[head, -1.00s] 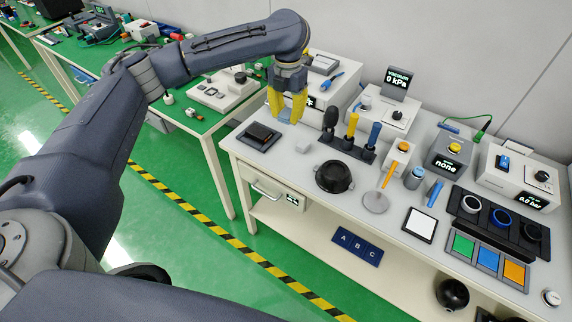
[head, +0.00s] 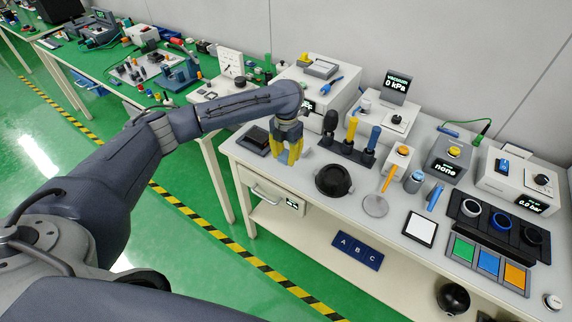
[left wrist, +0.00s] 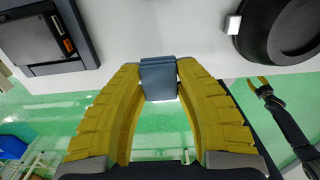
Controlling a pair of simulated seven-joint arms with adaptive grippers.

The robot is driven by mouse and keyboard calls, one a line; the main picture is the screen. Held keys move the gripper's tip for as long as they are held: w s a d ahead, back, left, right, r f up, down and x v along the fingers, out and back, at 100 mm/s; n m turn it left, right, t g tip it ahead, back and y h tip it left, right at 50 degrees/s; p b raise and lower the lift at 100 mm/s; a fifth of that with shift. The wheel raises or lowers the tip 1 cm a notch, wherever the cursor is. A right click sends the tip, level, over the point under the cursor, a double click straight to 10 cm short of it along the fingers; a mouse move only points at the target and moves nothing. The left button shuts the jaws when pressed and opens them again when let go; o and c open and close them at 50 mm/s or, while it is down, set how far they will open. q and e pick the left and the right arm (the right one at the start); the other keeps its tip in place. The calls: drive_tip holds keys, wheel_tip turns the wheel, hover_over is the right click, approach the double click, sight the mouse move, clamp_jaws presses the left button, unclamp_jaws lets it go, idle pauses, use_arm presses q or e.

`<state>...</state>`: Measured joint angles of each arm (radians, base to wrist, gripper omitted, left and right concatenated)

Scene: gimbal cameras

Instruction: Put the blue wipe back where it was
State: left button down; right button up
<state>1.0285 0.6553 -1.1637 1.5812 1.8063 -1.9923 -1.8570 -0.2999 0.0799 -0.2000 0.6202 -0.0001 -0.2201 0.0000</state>
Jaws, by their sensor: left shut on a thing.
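My left gripper (head: 288,160) is low over the left end of the white bench. Its yellow fingers are shut on the blue wipe (left wrist: 158,78), a small blue-grey folded piece seen between the fingertips in the left wrist view. The gripper is between a dark square tray (head: 247,147) on the left and a round black bowl (head: 333,179) on the right. Whether the wipe touches the bench cannot be told. My right gripper (left wrist: 258,84) shows small at the right of the left wrist view, away from the bench, its yellow fingers apart.
A small white block (left wrist: 234,24) lies close to the gripper, beside the bowl. A rack with upright black, yellow and blue handles (head: 348,150) stands behind the bowl. Green, blue and orange panels (head: 488,262) lie at the right. The bench's front edge is close.

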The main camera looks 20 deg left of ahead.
sight(286, 169)
use_arm(q)
drive_tip(key=shift+f, duration=2.35)
drive_tip(key=shift+f, duration=0.15)
drive_tip(key=c, duration=1.1)
unclamp_jaws()
drive_tip(key=shift+o, duration=0.2)
wheel_tip(286, 169, up, 12)
drive_tip(key=shift+r, duration=0.15)
